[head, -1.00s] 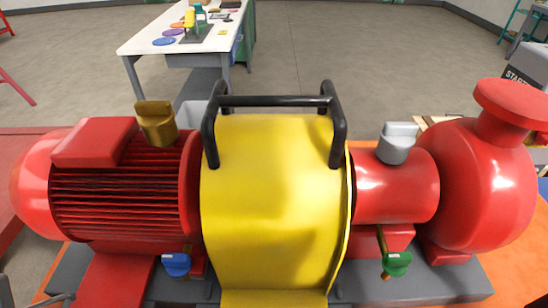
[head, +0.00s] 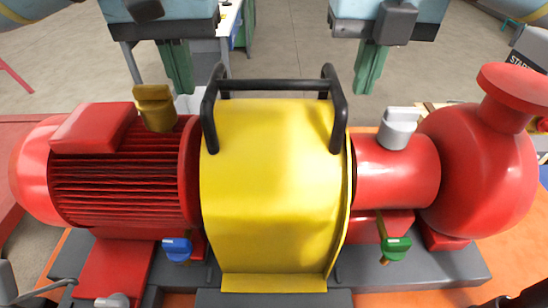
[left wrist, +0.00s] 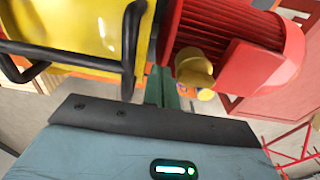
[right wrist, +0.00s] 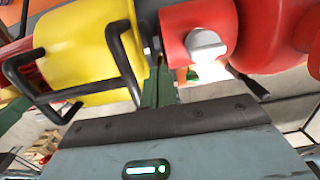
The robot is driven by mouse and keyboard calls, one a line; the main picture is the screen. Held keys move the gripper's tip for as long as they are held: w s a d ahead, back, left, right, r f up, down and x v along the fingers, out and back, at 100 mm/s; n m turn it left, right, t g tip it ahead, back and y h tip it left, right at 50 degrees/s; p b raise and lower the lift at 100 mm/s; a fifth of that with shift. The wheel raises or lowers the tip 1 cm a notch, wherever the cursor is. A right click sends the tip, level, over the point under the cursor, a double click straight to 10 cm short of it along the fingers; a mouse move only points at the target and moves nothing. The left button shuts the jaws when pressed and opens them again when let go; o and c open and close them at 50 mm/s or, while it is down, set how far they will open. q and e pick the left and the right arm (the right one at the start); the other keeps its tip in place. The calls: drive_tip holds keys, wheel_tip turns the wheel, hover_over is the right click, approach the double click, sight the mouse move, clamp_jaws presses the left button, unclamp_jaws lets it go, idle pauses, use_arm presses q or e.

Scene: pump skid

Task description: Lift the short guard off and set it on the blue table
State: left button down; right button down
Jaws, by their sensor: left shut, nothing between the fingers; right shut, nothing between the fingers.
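The short guard (head: 275,190) is a yellow cover with a black tubular handle frame (head: 272,85) on top. It sits over the coupling between the red motor and the red pump. It also shows in the left wrist view (left wrist: 95,22) and the right wrist view (right wrist: 78,45). My left gripper (head: 181,80) is shut and empty, behind and left of the handle frame. My right gripper (head: 368,80) is shut and empty, behind and right of it. Neither touches the guard in the head view. I cannot make out the blue table for certain.
The finned red motor (head: 120,185) with a brass-coloured cap (head: 155,108) lies left of the guard. The red pump (head: 480,180) and a grey cap (head: 398,128) lie right. Blue (head: 177,249) and green (head: 396,250) valve handles stand low in front.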

use_arm(q)
drive_tip(key=shift+d+f, duration=0.25)
drive_tip(key=shift+d, duration=0.5)
use_arm(e)
drive_tip(key=shift+a+f, duration=0.25)
drive_tip(key=shift+a, duration=0.5)
